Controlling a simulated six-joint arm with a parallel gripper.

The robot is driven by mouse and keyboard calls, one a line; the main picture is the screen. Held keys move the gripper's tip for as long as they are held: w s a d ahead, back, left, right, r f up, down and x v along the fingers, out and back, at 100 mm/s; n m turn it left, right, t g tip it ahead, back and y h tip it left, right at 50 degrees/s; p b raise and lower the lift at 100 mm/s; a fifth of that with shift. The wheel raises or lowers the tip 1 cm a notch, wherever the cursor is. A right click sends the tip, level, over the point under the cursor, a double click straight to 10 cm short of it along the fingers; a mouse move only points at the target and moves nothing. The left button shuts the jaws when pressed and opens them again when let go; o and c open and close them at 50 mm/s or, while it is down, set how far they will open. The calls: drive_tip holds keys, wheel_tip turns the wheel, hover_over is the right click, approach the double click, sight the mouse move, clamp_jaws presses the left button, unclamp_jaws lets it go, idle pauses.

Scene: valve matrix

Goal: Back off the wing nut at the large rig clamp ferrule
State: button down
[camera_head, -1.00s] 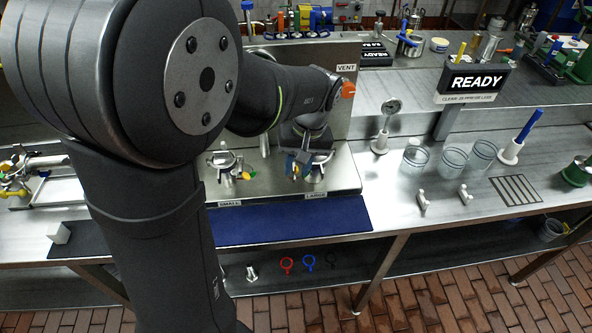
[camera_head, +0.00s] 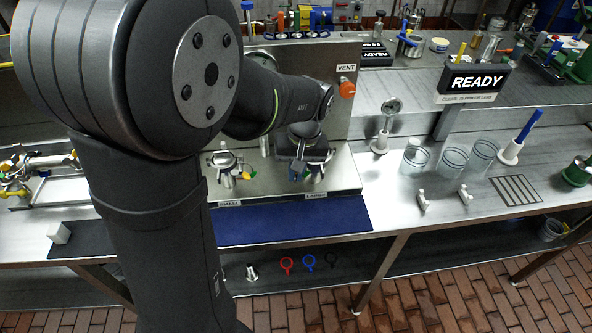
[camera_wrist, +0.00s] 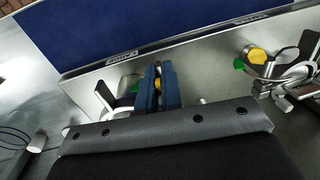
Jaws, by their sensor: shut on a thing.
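The large rig clamp ferrule (camera_head: 315,177) is on the steel panel above the "LARGE" label, partly hidden by my gripper. In the wrist view its silver clamp (camera_wrist: 122,98) shows left of my fingers. My gripper (camera_wrist: 160,86) has its blue fingers shut on the yellow wing nut (camera_wrist: 158,84), of which only a small part shows between them. In the head view my gripper (camera_head: 298,171) points down at the large clamp; the nut cannot be made out there.
The small clamp (camera_head: 228,167), with a yellow and a green part, stands to the left. It also shows at right in the wrist view (camera_wrist: 262,65). A blue mat (camera_head: 290,221) lies in front. An orange vent knob (camera_head: 347,89) is on the upright panel behind.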

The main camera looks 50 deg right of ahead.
drive_tip(key=shift+g+h, duration=0.3)
drive_tip(key=c, duration=1.6)
unclamp_jaws()
drive_tip(key=shift+r, duration=0.15)
drive_tip(key=r, duration=1.1)
drive_tip(key=s+d+r, duration=0.1)
drive_tip(key=r, duration=0.5)
